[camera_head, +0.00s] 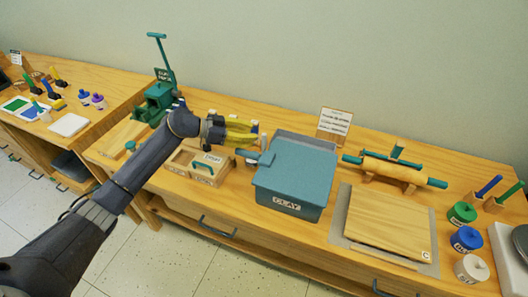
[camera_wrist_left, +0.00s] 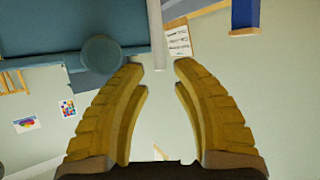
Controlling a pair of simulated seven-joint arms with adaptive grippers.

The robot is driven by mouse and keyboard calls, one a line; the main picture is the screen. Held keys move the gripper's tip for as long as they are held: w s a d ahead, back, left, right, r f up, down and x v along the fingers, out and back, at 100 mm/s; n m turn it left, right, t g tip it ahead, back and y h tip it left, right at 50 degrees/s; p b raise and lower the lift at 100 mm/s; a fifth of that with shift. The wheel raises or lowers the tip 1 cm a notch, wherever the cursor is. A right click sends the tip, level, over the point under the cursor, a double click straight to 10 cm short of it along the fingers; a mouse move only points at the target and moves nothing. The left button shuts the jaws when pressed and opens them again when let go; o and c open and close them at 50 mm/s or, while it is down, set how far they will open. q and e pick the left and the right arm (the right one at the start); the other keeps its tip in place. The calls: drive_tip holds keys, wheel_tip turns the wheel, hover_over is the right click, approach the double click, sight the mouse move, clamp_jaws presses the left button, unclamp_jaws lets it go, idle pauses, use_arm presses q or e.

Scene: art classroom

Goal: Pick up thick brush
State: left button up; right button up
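My left gripper (camera_head: 256,133) has yellow fingers and is above the middle of the long wooden counter, by the teal CLAY box. In the left wrist view its fingertips (camera_wrist_left: 160,63) are apart with nothing between them. At the right end of the counter, a blue-handled tool (camera_head: 488,186) and a green-handled tool (camera_head: 510,191) stand in wooden holders. Several small upright brush-like tools (camera_head: 47,88) stand on the left table. I cannot tell which of these is the thick brush. My right gripper is not in view.
A rolling pin (camera_head: 395,171), a wooden board (camera_head: 389,221) and several lidded jars (camera_head: 466,239) fill the right side.

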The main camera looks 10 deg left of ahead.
sight(265, 136)
use_arm(q)
drive_tip(key=shift+x, duration=2.85)
clamp_jaws()
